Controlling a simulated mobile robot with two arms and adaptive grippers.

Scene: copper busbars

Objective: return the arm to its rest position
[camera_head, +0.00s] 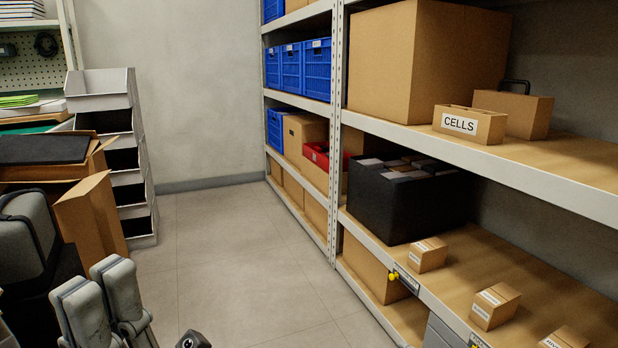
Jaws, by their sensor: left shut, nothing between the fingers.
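My left gripper (103,284) shows at the lower left, with its two grey fingers pointing up, close together. It is shut and I see nothing held in it. Its lower part and most of my left arm are cut off by the bottom edge. A small dark part (193,341) shows at the bottom edge to its right; I cannot tell what it belongs to. My right gripper is not in view. No copper busbar can be made out.
An open cardboard box (92,215) and a dark grey case (24,235) stand close by the left gripper. Behind is a bin rack (140,175). On the right, a shelf unit (337,130) holds a black crate (385,208) and several cartons. The middle floor (235,260) is clear.

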